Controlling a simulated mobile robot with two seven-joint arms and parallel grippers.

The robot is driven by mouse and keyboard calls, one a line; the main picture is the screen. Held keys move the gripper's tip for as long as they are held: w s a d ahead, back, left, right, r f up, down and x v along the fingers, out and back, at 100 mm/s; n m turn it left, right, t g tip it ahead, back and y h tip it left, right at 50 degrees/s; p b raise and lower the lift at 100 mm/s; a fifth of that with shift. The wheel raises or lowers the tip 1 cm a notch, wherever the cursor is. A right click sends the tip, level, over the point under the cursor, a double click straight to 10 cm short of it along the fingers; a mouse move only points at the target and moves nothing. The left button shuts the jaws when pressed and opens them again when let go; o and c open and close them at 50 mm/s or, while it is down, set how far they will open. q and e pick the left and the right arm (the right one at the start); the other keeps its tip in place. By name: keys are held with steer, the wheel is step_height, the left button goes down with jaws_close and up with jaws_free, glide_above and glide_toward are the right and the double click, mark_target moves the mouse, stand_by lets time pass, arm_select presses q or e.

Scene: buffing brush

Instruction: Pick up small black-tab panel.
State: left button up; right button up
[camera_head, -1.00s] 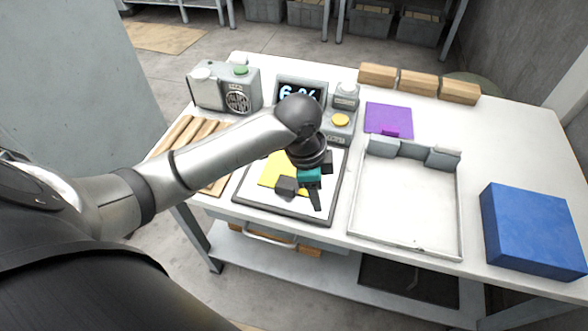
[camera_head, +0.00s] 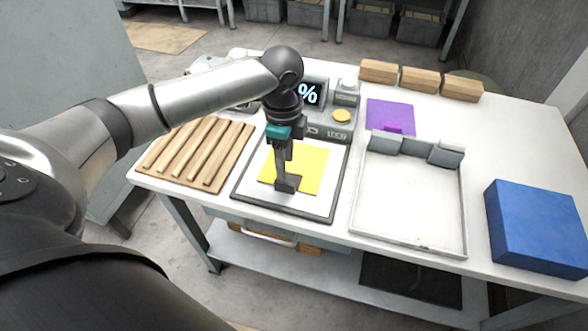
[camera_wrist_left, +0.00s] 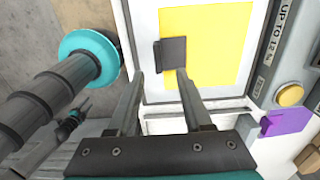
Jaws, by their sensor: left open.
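The yellow panel (camera_head: 310,165) lies flat on a white plate with a dark rim (camera_head: 243,196); it also shows in the left wrist view (camera_wrist_left: 222,50). Its small black tab (camera_wrist_left: 173,53) is at the panel's edge nearest me. My left gripper (camera_head: 285,184) points down over this edge, its fingers partly hiding the tab in the head view. In the left wrist view the gripper (camera_wrist_left: 160,73) is open and empty, with the tab just beyond and roughly between the fingertips. Contact cannot be told.
A slatted wooden rack (camera_head: 198,152) lies left of the plate. A grey device with a yellow button (camera_head: 341,116) stands behind it. To the right are an empty white tray (camera_head: 408,205), a purple panel (camera_head: 391,115) and a blue block (camera_head: 535,230).

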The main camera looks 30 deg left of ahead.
mark_target(285, 183)
arm_select(q)
steer(key=shift+s+f+b, duration=0.2)
steer(key=shift+f+b, duration=0.8)
steer(key=shift+f, duration=2.55)
steer(key=shift+c, duration=0.2)
steer(key=shift+r, duration=0.1)
jaws_close()
